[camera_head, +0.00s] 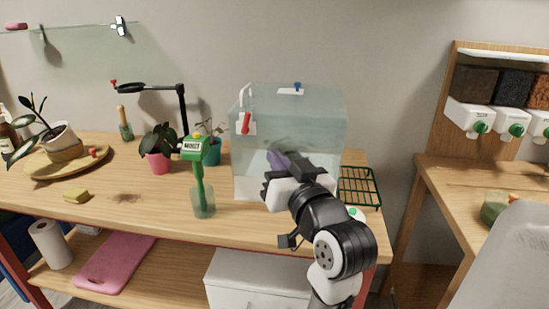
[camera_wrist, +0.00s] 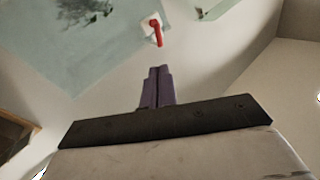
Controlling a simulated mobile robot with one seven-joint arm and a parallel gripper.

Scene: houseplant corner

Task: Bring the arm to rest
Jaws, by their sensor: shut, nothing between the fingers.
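My arm reaches in from the lower right in the head view, over the right part of the wooden bench (camera_head: 150,217). My gripper (camera_head: 275,160) is in front of the clear tank (camera_head: 325,110) in that picture; I cannot tell how far it is from the tank's wall. In the wrist view the two purple fingers of my gripper (camera_wrist: 157,75) are together, with nothing between them. The wrist and hand hide the tank's lower right part.
A red-handled fitting (camera_head: 246,123) is on the tank. A pink pot (camera_head: 158,162) and a yellow sponge (camera_head: 76,196) are farther left. The front bench middle is mostly clear.

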